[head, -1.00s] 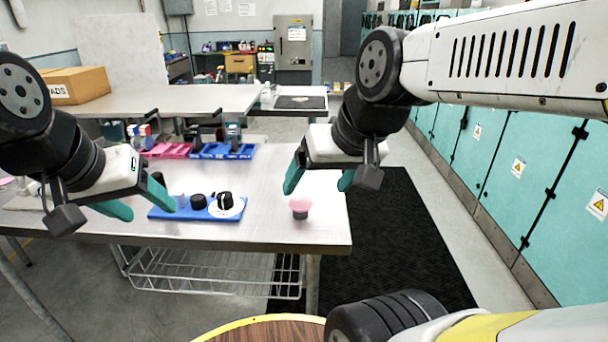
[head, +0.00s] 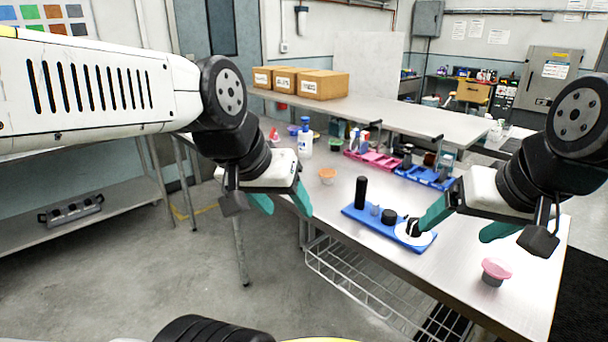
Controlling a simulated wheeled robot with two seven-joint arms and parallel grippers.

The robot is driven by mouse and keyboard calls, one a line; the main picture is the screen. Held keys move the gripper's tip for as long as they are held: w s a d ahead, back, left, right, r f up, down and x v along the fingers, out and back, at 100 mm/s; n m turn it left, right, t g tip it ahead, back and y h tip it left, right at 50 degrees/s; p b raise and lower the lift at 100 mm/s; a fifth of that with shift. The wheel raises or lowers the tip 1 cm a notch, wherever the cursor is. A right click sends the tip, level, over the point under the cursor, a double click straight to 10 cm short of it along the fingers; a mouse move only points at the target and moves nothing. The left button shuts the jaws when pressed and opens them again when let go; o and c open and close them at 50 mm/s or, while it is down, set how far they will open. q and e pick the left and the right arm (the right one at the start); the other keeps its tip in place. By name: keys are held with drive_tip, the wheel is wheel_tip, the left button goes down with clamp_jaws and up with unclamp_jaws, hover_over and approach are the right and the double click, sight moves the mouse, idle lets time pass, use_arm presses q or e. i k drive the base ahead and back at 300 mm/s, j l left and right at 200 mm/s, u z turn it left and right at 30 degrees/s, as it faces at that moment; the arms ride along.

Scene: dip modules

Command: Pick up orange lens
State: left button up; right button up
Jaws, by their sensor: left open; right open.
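The orange lens (head: 327,174), a small orange-topped piece, stands on the metal table (head: 480,215) near its left front edge. My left gripper (head: 287,211) is open and empty, with its teal fingers pointing down, just left of the orange lens in the picture and apart from it. My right gripper (head: 453,232) is open over the right part of the table. One of its fingers partly covers the black knob on a white disc (head: 414,237) on the blue tray; I cannot tell whether they touch.
The blue tray (head: 360,217) holds a tall black cylinder (head: 361,193) and small dark parts. A pink lens (head: 496,268) stands at the right front. Cardboard boxes (head: 322,85) sit behind.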

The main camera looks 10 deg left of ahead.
sight(324, 172)
drive_tip(key=u, duration=0.3)
drive_tip(key=i+j, duration=0.2)
drive_tip(key=i, duration=0.35)
drive_tip(key=i+j+u, duration=0.1)
drive_tip(key=i+j, duration=0.15)
drive_tip(key=i, duration=0.3)
